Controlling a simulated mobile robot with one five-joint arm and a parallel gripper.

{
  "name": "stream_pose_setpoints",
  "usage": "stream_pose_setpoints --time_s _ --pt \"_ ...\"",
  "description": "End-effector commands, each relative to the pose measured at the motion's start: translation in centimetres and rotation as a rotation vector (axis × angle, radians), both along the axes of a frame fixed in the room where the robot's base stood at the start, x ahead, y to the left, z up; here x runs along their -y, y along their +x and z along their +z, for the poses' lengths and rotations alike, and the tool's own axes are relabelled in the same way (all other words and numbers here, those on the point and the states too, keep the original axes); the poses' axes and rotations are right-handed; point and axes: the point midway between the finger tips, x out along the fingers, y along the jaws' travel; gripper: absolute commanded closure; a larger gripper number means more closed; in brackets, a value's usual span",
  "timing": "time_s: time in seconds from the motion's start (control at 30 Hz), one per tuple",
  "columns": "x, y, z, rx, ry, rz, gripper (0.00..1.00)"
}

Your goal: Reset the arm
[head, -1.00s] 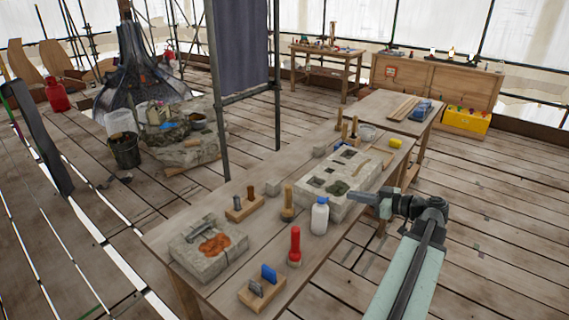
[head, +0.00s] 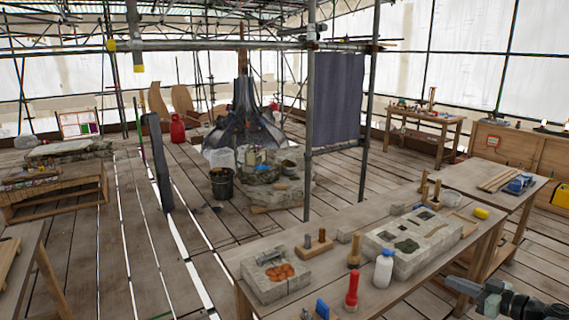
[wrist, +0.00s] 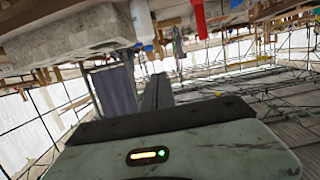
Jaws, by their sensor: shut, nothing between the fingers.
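My gripper (head: 453,284) shows at the lower right of the head view, at the end of my dark wrist. Its jaws are shut with nothing between them. It appears in front of the long workbench's right edge, apart from the pale stone block with square sockets (head: 440,232). The rest of my arm is mostly cut off by the picture's lower edge. The wrist view looks along my own pale green arm housing with a lit indicator, and the scene there is upside down.
Scaffold poles (head: 309,130) stand beyond. Plank floor (head: 120,265) is clear at left.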

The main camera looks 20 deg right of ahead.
Motion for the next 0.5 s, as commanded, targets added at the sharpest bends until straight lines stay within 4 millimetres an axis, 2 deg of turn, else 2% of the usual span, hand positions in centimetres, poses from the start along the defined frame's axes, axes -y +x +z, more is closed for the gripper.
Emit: stream_pose_setpoints --time_s 0.27,0.37,0.5 --pt "-3.6 4.2 0.0 0.000 0.000 0.089 1.00" --pt "-5.5 6.1 0.0 0.000 0.000 0.131 1.00" --pt "-9.1 9.3 0.0 0.000 0.000 0.208 1.00"
